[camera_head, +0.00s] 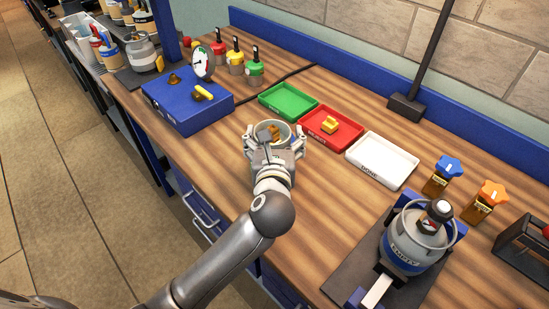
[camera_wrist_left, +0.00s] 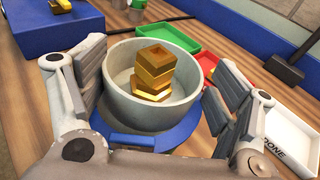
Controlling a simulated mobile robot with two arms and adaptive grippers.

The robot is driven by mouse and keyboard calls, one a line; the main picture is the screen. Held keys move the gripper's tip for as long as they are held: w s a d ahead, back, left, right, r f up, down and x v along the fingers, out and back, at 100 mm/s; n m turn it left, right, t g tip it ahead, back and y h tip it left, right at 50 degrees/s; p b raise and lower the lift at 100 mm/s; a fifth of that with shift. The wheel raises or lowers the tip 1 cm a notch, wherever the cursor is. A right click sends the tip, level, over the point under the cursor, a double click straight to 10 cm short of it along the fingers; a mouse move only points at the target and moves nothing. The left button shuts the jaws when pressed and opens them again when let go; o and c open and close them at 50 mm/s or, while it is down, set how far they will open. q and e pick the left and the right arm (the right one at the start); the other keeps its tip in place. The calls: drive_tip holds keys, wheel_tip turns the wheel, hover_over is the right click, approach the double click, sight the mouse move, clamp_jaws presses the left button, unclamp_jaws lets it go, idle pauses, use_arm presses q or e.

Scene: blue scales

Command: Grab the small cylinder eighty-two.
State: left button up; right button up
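No number eighty-two is legible. A larger grey cylinder (camera_head: 413,245), with a label that seems to read "EMPTY", stands at the right. My left gripper (camera_head: 272,137) is open at a pale round bowl (camera_wrist_left: 122,103) holding stacked brass weights (camera_wrist_left: 154,72). In the left wrist view, its fingers are on either side of the bowl; contact is unclear. My right gripper is not in view.
A blue box (camera_head: 187,112) with a dial (camera_head: 203,62) stands left of the gripper. Green (camera_head: 268,108), red (camera_head: 311,137) and white (camera_head: 385,171) trays line the bench; the red tray holds a brass piece. Blue (camera_head: 438,183) and orange (camera_head: 480,208) knobbed pieces stand right.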

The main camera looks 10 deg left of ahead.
use_arm(q)
drive_tip(key=c, duration=1.4)
